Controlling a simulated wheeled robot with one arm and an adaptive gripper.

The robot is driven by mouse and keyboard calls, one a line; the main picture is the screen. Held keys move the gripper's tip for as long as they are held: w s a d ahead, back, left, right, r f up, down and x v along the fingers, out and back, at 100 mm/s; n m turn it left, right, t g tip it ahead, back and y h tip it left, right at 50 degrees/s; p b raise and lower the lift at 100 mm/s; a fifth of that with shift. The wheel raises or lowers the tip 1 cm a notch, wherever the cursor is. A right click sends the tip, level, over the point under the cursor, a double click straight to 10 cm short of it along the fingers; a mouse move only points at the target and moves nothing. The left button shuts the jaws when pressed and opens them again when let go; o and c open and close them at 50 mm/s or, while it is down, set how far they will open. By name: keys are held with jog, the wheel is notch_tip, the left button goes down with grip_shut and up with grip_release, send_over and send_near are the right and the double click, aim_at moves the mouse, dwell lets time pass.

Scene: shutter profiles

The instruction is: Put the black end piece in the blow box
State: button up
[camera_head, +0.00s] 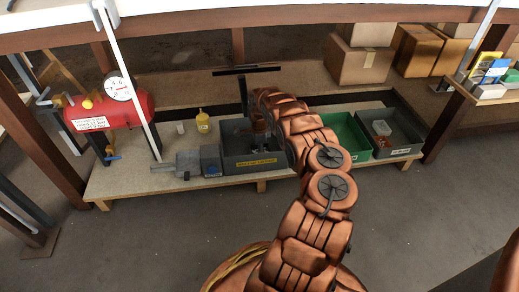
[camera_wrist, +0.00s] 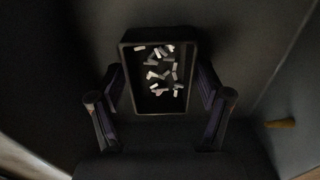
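The blow box is the dark grey open box with a yellow label (camera_head: 240,165) on the low bench in the head view. My arm reaches over it, and my gripper is mostly hidden there behind the arm. In the wrist view my gripper (camera_wrist: 161,80) has a finger on each side of a black, open, tray-like piece (camera_wrist: 160,111), which looks like the black end piece. Both fingertips appear to touch its sides. Several small whitish and grey bits show inside its rim. Dark grey surfaces surround it; its height above them is unclear.
A grey vice-like device (camera_head: 188,163) stands left of the blow box, with a yellow bottle (camera_head: 202,122) behind. A red tank with a gauge (camera_head: 108,110) is further left. A green bin (camera_head: 345,133) and a grey bin (camera_head: 404,142) stand right, beyond my arm.

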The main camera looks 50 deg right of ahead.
jog(key=shift+o, duration=0.5)
jog(key=shift+r, duration=0.15)
notch_tip(320, 180, up, 12)
jog(key=p, duration=0.4)
dwell(0.8)
